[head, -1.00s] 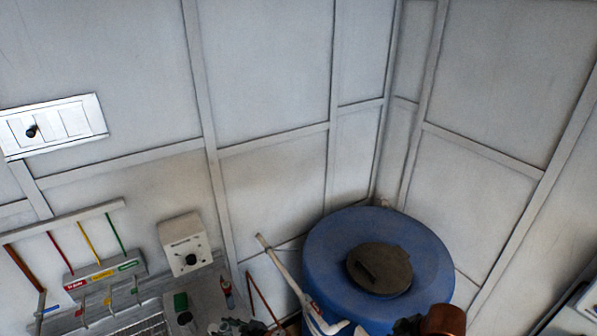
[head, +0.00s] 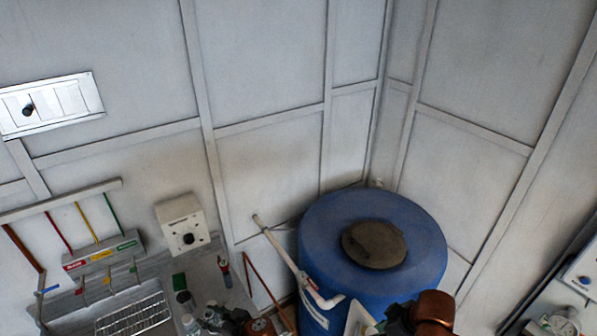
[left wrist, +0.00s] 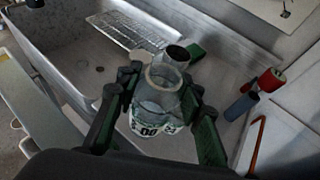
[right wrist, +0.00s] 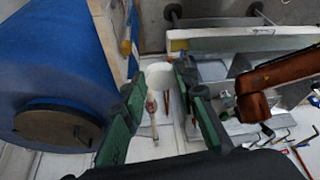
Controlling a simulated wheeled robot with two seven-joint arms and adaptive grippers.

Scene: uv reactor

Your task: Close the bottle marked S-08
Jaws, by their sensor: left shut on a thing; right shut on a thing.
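The bottle (left wrist: 155,95) is clear glass with a pale label in the left wrist view. Dark characters show on the label, but I cannot read them all. Its mouth faces up toward the camera and no lid shows on it. My left gripper (left wrist: 160,92) is shut around the bottle's sides. In the head view my left gripper (head: 232,317) is at the bottom edge by the counter. My right gripper (right wrist: 158,80) is shut on a round white cap (right wrist: 159,74). In the head view my right gripper (head: 400,318) is in front of the barrel, apart from the bottle.
A large blue barrel (head: 420,240) with a dark lid (head: 374,245) stands in the corner. A white pipe (head: 285,258) runs beside it. A grey control box (head: 182,225) is on the wall.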

